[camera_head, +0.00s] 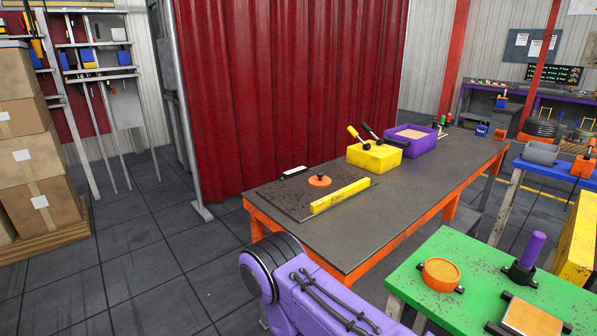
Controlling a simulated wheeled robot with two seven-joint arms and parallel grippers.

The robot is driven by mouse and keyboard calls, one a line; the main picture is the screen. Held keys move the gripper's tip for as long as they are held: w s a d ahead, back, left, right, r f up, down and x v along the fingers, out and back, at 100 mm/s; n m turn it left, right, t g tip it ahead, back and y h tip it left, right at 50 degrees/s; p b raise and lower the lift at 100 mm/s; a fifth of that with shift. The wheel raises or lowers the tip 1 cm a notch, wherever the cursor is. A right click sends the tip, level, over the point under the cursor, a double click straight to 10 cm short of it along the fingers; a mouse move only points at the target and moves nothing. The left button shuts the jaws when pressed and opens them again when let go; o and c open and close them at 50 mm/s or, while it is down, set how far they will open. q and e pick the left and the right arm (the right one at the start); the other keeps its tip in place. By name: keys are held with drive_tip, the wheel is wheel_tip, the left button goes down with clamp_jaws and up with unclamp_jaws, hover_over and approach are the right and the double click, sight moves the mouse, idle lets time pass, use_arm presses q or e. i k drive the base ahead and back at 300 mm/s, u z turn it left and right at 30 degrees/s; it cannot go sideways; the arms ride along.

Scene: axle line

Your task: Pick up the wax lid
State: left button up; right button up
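A flat round orange disc (319,181) with a small raised knob lies on a dark mat at the near left end of the long dark-topped table. It looks like a lid. A round orange tin-like piece (441,273) with a paler orange top sits on the green table at the lower right. I cannot tell for certain which of the two is the wax lid. Neither of my grippers is in view, so nothing shows at either round piece.
The long table (420,180) has orange legs. A yellow bar (340,195) lies right of the disc; a yellow box (374,157) and a purple bin (409,140) stand beyond. The green table (470,252) also holds a purple-handled tool (526,257). A red curtain (285,90) hangs behind.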

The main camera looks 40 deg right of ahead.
sight(320, 180)
drive_tip(key=i, duration=2.3)
drive_tip(key=z, duration=3.1)
